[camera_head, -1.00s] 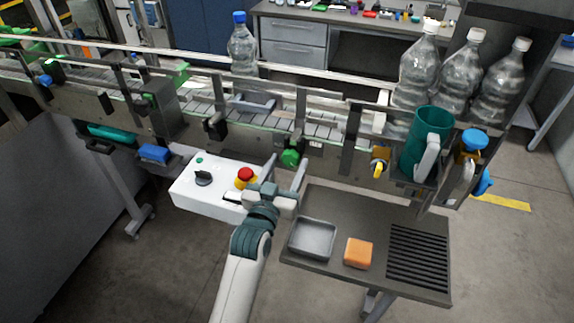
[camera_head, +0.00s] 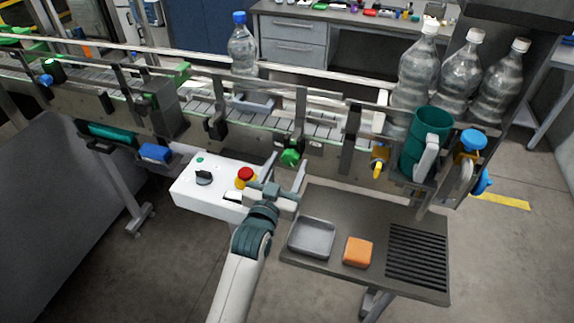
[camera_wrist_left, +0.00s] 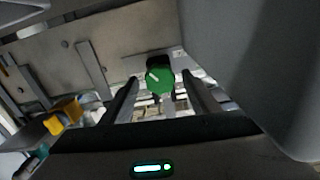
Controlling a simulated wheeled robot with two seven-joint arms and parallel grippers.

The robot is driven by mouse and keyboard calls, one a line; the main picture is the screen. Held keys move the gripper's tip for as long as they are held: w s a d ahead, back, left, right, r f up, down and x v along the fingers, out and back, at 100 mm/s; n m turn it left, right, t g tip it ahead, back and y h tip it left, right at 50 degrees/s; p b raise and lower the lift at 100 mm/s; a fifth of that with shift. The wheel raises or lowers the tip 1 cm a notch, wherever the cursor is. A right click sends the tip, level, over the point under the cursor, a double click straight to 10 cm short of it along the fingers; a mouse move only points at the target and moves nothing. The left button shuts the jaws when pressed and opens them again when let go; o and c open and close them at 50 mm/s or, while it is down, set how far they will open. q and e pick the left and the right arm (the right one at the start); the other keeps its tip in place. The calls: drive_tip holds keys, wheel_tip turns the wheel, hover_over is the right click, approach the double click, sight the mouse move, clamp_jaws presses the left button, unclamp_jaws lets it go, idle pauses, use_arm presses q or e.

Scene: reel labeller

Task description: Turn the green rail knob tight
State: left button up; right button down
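The green rail knob (camera_head: 289,157) sits on the front side of the conveyor, below the guide rail. It also shows in the left wrist view (camera_wrist_left: 159,80), with a pale mark on its face. My left gripper (camera_head: 287,174) is open in front of the knob, its two fingers apart on either side of it as seen from the head. In the left wrist view the fingers (camera_wrist_left: 158,95) are spread, with the knob beyond and between their tips. No contact shows. My right gripper is not in view.
A white control box (camera_head: 214,188) with a red stop button (camera_head: 245,175) stands just left of my left gripper. A side table (camera_head: 335,262) with a grey tray and an orange block is at the right. Bottles (camera_head: 243,48) stand on the conveyor.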

use_arm(q)
drive_tip(key=shift+s, duration=0.15)
drive_tip(key=shift+s+a+f+b, duration=0.1)
drive_tip(key=shift+s+a+b, duration=0.1)
drive_tip(key=shift+s+b, duration=0.25)
drive_tip(key=b+v, duration=0.4)
drive_tip(key=v, duration=1.2)
drive_tip(key=shift+b, duration=0.3)
drive_tip(key=shift+s, duration=0.15)
